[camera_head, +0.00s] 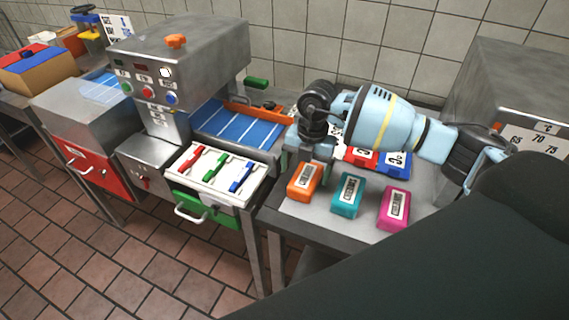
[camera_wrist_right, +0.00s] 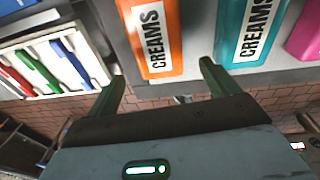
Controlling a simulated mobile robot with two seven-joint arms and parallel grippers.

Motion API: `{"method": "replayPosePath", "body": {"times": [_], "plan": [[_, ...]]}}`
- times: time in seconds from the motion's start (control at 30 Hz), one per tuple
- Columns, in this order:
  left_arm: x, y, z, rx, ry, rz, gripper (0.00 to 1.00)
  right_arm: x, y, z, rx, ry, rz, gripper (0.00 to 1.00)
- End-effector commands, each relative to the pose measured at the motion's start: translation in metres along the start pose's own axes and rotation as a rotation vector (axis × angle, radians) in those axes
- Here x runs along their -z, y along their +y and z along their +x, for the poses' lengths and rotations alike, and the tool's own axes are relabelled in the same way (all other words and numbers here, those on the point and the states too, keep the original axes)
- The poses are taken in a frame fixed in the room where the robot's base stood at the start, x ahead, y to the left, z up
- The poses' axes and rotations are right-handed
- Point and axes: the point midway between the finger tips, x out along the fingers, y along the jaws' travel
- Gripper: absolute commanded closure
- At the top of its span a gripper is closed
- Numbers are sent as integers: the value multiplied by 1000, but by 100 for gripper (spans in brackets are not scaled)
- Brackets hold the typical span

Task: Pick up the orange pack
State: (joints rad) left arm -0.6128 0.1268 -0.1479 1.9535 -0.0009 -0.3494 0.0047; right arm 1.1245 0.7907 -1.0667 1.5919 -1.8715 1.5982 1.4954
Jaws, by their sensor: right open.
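The orange pack (camera_head: 303,182) lies on the steel table at the left of a row, with a white label. In the right wrist view the orange pack (camera_wrist_right: 158,35), labelled "CREAMS", shows ahead of the fingers. My right gripper (camera_head: 310,158) is close behind and above the orange pack in the head view. In the wrist view my right gripper (camera_wrist_right: 160,78) is open, its fingers spread to either side of the pack's near end, with nothing held. Whether the fingers touch the pack I cannot tell. My left gripper does not show.
A teal pack (camera_head: 347,195) and a pink pack (camera_head: 394,209) lie to the right of the orange one. Red and blue cards (camera_head: 393,165) lie behind them. A white tray with coloured bars (camera_head: 213,176) stands left. The table front is clear.

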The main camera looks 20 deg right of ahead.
Motion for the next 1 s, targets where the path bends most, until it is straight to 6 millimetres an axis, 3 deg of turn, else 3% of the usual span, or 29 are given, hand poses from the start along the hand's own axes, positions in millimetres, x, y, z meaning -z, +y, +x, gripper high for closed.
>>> {"method": "replayPosePath", "body": {"times": [0.1,0.3,0.57,0.83,1.0], "plan": [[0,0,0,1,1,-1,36,-20,-11,-14,47,-75,49,13],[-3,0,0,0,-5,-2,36,-25,-13,-15,59,-89,62,13],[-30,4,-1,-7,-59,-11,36,-26,-15,12,63,-82,60,13],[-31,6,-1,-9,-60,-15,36,-25,-13,16,57,-86,58,13],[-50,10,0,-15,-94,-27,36,-24,-11,41,63,-79,58,13]]}}
